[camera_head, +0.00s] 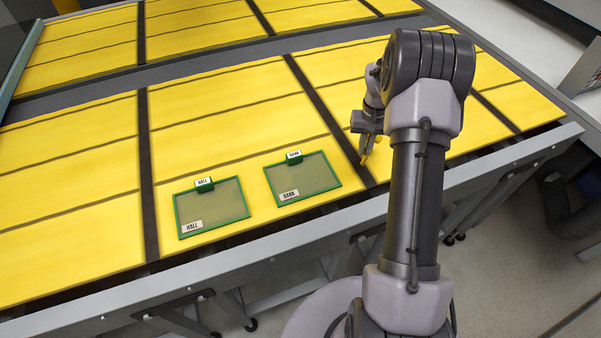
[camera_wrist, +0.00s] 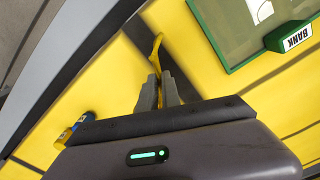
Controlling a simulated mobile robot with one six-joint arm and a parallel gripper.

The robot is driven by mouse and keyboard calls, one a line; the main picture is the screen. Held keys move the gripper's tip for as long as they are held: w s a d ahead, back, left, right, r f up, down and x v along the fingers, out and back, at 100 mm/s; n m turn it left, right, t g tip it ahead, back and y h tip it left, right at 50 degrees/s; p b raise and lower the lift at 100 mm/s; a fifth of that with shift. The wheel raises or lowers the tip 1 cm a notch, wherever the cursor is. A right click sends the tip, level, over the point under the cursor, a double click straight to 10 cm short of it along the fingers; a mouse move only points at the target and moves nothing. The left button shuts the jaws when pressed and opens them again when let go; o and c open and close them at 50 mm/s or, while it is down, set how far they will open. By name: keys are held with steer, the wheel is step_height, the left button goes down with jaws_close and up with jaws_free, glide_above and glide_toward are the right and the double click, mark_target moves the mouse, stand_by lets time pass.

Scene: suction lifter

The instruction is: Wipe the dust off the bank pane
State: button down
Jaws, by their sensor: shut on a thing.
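The bank pane (camera_head: 308,179) is a green-framed, dull grey-tan pane with a BANK tab and label. It lies flat on the yellow table surface. Its corner and BANK tab also show in the wrist view (camera_wrist: 238,33), at the upper right. My gripper (camera_head: 367,149) is to the right of the pane and apart from it. In the wrist view my gripper (camera_wrist: 158,90) is shut on a thin yellow thing (camera_wrist: 157,46) that sticks out past the fingertips. I cannot tell exactly what it is, nor whether it touches the table.
The hall pane (camera_head: 218,207), framed in green too, lies to the left of the bank pane. Dark strips divide the yellow table surface (camera_head: 235,110). A small blue and yellow thing (camera_wrist: 70,131) shows beside my gripper. The table's grey front rail (camera_head: 262,258) runs below the panes.

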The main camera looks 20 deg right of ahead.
steer(key=d, duration=0.1)
steer(key=d+f, duration=0.1)
steer(key=d, duration=0.2)
steer(key=shift+w+d+f, duration=0.15)
steer(key=shift+w+d, duration=0.05)
steer(key=shift+w, duration=0.05)
steer(key=c, duration=0.9)
jaws_free()
steer(key=shift+o, duration=0.5)
steer(key=o, duration=0.5)
step_height(320, 180, up, 6)
steer(key=p, duration=0.3)
steer(key=shift+f+p, duration=0.25)
steer(key=shift+p, duration=0.1)
